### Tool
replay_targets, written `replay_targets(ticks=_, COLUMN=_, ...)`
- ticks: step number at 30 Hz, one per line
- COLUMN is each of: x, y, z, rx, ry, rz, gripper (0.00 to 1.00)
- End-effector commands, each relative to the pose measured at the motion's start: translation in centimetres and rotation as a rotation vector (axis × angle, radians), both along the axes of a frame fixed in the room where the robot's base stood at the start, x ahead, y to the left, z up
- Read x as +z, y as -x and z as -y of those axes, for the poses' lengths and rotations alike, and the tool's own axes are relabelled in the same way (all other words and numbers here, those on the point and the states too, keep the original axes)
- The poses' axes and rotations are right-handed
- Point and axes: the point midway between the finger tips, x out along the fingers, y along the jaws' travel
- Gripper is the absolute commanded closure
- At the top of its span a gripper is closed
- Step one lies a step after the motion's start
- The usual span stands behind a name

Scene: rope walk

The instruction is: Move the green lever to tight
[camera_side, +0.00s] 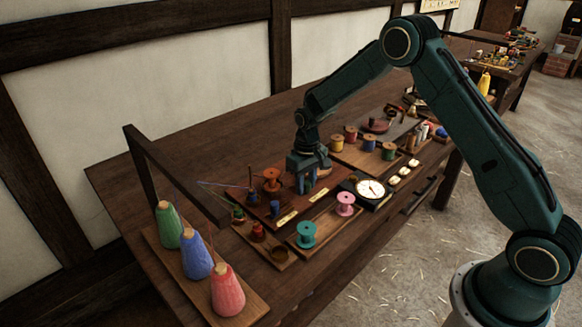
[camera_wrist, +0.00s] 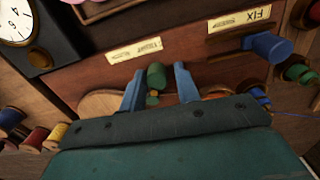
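The green lever (camera_wrist: 156,76) stands in the wrist view with its rounded knob between the two blue fingers of my gripper (camera_wrist: 158,70). The fingers are apart, with a gap to the knob on the right; the left finger is close to it, and I cannot tell if it touches. In the side view my gripper (camera_side: 305,180) is low over the wooden lever board (camera_side: 330,180), and it hides the green lever. A pale label (camera_wrist: 134,51) lies beside the green lever, its words too blurred to read.
A blue lever (camera_wrist: 268,46) stands in a slot beside a label reading FIX (camera_wrist: 238,20). A white dial (camera_side: 370,188) is at the board's right. Spools, including a teal one (camera_side: 306,234) and a pink one (camera_side: 345,204), stand around. Red, blue and green cones stand front left.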

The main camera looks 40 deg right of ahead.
Motion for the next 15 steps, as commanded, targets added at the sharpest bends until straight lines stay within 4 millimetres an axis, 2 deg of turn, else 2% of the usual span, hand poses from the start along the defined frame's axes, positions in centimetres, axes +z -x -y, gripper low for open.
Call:
replay_targets(ticks=8, x=0.1, y=0.1, z=0.2, rx=0.000, ry=0.000, rz=0.000, gripper=0.68)
replay_targets(ticks=15, x=1.1, y=0.0, z=0.1, rx=-0.001, ry=0.000, rz=0.002, gripper=0.68)
